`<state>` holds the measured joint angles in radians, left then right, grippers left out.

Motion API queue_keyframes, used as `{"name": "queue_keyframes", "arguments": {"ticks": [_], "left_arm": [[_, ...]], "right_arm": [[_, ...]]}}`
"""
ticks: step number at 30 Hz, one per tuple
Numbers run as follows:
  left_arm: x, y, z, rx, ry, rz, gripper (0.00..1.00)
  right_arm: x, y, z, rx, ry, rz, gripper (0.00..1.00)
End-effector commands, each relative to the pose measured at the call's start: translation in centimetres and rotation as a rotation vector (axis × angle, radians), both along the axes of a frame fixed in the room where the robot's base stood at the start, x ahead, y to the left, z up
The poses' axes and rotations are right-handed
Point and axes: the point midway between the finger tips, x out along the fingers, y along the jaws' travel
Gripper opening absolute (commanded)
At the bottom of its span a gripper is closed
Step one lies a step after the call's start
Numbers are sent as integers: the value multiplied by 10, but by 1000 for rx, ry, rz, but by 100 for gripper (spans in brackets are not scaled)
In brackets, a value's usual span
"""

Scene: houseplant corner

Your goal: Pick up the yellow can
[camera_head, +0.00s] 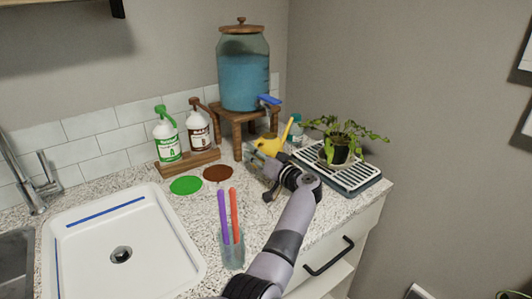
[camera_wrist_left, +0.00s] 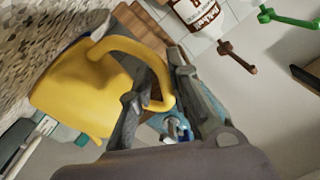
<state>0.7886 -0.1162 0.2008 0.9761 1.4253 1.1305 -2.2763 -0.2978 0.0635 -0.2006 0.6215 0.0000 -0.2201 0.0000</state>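The yellow can (camera_head: 270,145) is a watering can with a long spout. It stands upright on the counter beside the dispenser stand, partly hidden by my left gripper. My left gripper (camera_head: 259,164) is low in front of it, at its handle side. In the left wrist view the yellow can (camera_wrist_left: 78,90) fills the left, and its looped handle reaches between the fingers of my left gripper (camera_wrist_left: 160,68). The fingers are apart, one on each side of the handle; I cannot tell whether either touches it. My right gripper is not in view.
A potted plant (camera_head: 340,146) stands on a slatted tray (camera_head: 362,181) to the right. A blue water dispenser (camera_head: 243,75) stands behind on a wooden stand. Two pump bottles, round green and brown mats, and a glass (camera_head: 232,250) with two sticks are left of my arm.

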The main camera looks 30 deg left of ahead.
Motion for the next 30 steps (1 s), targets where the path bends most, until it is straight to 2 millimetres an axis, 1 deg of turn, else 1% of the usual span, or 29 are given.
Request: {"name": "queue_keyframes", "arguments": {"ticks": [2,3,10,13,20,30], "left_arm": [[0,-1,1,0,-1,-1,17],[0,-1,1,0,-1,-1,14],[0,-1,0,0,0,-1,0],[0,-1,0,-1,0,0,0],[0,-1,-2,-3,2,0,0],[-1,-1,-3,-5,5,1,0]], "right_arm": [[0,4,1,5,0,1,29],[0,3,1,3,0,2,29],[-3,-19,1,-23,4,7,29],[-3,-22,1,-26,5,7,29],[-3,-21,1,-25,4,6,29],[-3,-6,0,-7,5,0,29]]}}
